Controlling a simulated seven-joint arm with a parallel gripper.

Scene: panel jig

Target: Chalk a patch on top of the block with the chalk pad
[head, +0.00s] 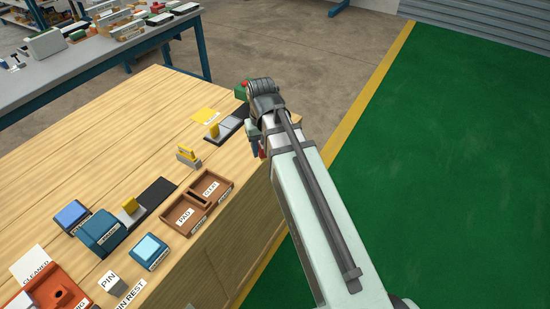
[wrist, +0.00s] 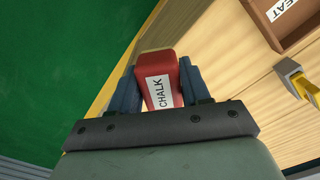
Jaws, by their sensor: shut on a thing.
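My gripper (wrist: 158,78) is shut on the chalk pad (wrist: 158,62), a red block with a white CHALK label, held between its two dark fingers in the wrist view. In the head view my gripper (head: 257,142) is beyond the table's right edge or over it, and only a sliver of red shows there. Blue blocks stand at the lower left of the table: a small one (head: 72,215), a larger one (head: 100,230) and one with a pale blue top (head: 150,250). Their labels are too small to read, so I cannot tell which is the task's block.
A brown two-part tray (head: 198,204), with a PAD label in one part, lies near the table's front edge. Yellow-and-grey clamps (head: 188,156) stand behind it. An orange fixture (head: 48,292) and a PIN block (head: 112,283) are at lower left. The table's far left is bare.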

